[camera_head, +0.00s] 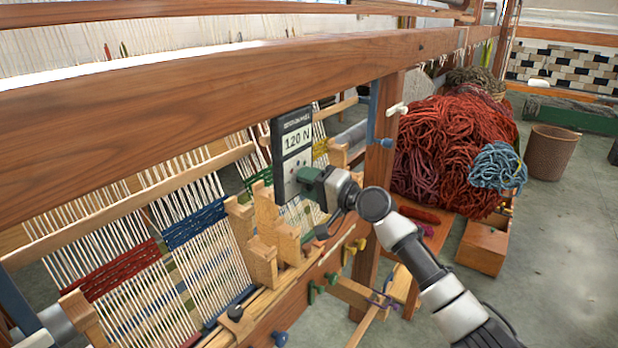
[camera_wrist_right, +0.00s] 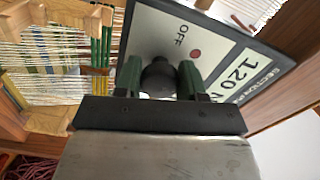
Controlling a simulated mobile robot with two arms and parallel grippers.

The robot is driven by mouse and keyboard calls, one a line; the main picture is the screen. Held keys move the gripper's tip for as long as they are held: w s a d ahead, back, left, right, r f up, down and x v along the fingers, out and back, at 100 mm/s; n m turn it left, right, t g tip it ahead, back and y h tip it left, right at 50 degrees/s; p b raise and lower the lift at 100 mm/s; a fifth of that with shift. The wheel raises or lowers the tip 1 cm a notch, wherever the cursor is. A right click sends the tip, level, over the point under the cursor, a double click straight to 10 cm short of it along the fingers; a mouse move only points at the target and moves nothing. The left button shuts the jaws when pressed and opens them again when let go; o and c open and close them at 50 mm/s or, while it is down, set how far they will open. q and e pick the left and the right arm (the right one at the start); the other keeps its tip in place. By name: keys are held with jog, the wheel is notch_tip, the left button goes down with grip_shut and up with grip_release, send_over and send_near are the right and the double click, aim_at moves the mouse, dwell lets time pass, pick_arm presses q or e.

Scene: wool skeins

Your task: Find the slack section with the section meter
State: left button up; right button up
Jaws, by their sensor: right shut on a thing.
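The section meter (camera_head: 291,168) is a dark-edged, pale-faced flat box that reads "120 N". It is held roughly upright in front of the loom's warp. In the right wrist view the meter (camera_wrist_right: 205,50) shows an "OFF" mark and a red dot. My right gripper (camera_head: 314,184) is shut on the meter's dark round knob (camera_wrist_right: 158,77), between green fingers. The warp threads run in sections with a red band (camera_head: 110,275), a blue band (camera_head: 195,222) and green and yellow bands partly behind the meter. I cannot tell whether the meter touches any threads. My left gripper is out of view.
A thick wooden beam (camera_head: 200,88) crosses above the warp. Wooden blocks (camera_head: 264,235) stand on the lower rail, left of my right gripper. A large red wool heap (camera_head: 450,145), a wooden box (camera_head: 483,248) and a brown bin (camera_head: 551,152) are at the right.

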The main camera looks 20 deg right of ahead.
jog(key=shift+m, duration=0.4)
jog(key=o, duration=0.9)
jog(key=shift+d, duration=0.1)
jog(key=b+v, duration=0.3)
jog(key=v, duration=0.7)
jog(key=shift+s+d, duration=0.2)
jog(key=shift+s, duration=0.1)
jog(key=shift+f, duration=0.1)
